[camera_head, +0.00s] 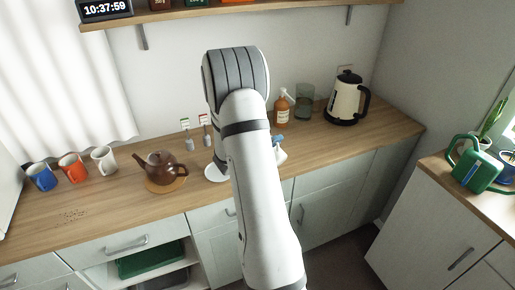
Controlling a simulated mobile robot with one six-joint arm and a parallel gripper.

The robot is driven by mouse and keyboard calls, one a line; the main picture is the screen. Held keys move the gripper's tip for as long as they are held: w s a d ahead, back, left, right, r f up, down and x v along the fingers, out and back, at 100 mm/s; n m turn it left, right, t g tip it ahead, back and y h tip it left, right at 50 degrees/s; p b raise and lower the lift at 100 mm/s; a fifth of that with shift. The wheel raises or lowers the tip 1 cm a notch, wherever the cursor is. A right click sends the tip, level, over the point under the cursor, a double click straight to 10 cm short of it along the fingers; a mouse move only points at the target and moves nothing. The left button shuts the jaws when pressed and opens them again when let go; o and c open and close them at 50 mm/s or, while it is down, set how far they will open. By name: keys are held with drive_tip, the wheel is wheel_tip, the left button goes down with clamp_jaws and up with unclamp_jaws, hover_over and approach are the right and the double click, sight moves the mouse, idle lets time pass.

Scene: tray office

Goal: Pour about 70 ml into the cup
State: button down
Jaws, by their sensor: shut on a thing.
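Three mugs stand in a row at the left of the wooden counter: a blue one (41,178), an orange one (72,168) and a white one (103,160). I cannot tell which cup the task means. A brown teapot (163,168) stands upright on a round wooden mat (166,187). A cream and black kettle (345,101) stands upright at the back right. My arm crosses the middle of the picture and hides my gripper, along with anything in it. A white round edge (214,175) shows left of my arm; I cannot tell what it belongs to.
An orange pump bottle (281,108) and a dark glass vessel (304,101) stand left of the kettle. A white and blue bottle (280,153) is partly behind my arm. Small tagged items (205,135) stand at the back. A green watering can (475,166) sits on the right counter.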

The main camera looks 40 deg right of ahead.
sight(282, 154)
drive_tip(key=shift+f+b, duration=0.15)
drive_tip(key=shift+b, duration=0.25)
drive_tip(key=s+m+b, duration=0.1)
drive_tip(key=b, duration=0.2)
drive_tip(key=s+f+m+b, duration=0.1)
drive_tip(key=b, duration=0.1)
drive_tip(key=shift+f+m+t+b, duration=0.1)
drive_tip(key=shift+m+t+b, duration=0.2)
drive_tip(key=shift+t+b, duration=0.1)
drive_tip(key=shift+r, duration=0.3)
drive_tip(key=shift+s+d+f+m+b, duration=0.1)
drive_tip(key=shift+f+m+b, duration=0.35)
drive_tip(key=shift+b, duration=0.25)
drive_tip(key=b, duration=0.1)
drive_tip(key=f+m+b, duration=0.1)
drive_tip(key=b, duration=0.1)
drive_tip(key=shift+s+t, duration=0.3)
drive_tip(key=shift+s+f+m+h+b, duration=0.3)
drive_tip(key=shift+m+b, duration=0.25)
drive_tip(key=shift+b, duration=0.65)
drive_tip(key=shift+s+r, duration=0.1)
drive_tip(key=shift+r, duration=0.05)
drive_tip(key=shift+b, duration=0.3)
